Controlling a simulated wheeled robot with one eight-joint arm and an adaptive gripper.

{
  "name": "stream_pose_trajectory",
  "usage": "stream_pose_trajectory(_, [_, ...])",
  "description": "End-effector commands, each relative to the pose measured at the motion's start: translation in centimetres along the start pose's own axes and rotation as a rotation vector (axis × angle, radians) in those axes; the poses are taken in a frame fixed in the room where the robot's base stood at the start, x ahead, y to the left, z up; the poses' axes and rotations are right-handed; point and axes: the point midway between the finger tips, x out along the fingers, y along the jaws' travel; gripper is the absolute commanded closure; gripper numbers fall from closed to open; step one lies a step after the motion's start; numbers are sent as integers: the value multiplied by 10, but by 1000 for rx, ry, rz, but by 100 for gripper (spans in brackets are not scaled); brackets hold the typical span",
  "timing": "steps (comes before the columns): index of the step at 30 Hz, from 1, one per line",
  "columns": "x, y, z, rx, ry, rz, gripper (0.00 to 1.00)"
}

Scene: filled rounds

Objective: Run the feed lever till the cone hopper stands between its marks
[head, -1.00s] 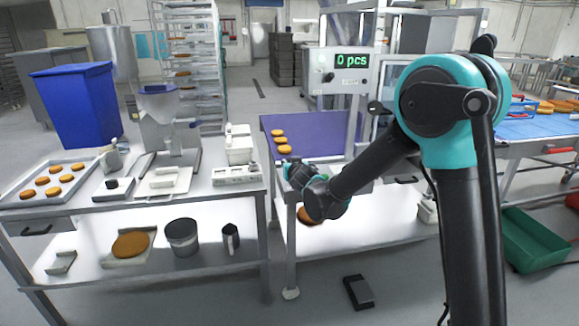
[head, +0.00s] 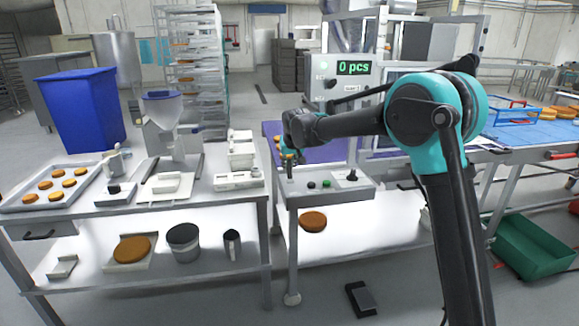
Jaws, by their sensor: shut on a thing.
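The cone hopper (head: 161,108) is a clear funnel with a blue rim on the grey filling machine at the left table. Its marks and its fill level are too small to make out. My gripper (head: 289,163) reaches down to the left end of the grey control box (head: 330,194) on the middle stand. It is shut on a small upright dark part there, which looks like the feed lever (head: 290,173); the fingers hide most of it. The box also carries several buttons and a black-knobbed stick (head: 352,176) at its right end, apart from my gripper.
A display (head: 354,68) reads 0 pcs behind the box. A tray (head: 88,172) of brown rounds, a white scale (head: 238,181) and a blue bin (head: 82,108) stand at the left. A black pedal (head: 361,299) lies on the floor. A green crate (head: 532,250) sits at the right.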

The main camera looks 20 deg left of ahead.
Motion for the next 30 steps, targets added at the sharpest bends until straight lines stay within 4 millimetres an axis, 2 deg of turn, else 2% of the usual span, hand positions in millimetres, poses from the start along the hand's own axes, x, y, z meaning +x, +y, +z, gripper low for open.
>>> stream_pose_trajectory(12, [11,0,-6,1,-177,0,100])
stream_pose_trajectory(28, [12,0,-6,1,-198,0,100])
stream_pose_trajectory(29, [12,0,-6,1,-198,0,83])
stream_pose_trajectory(30, [12,0,-6,1,-198,0,78])
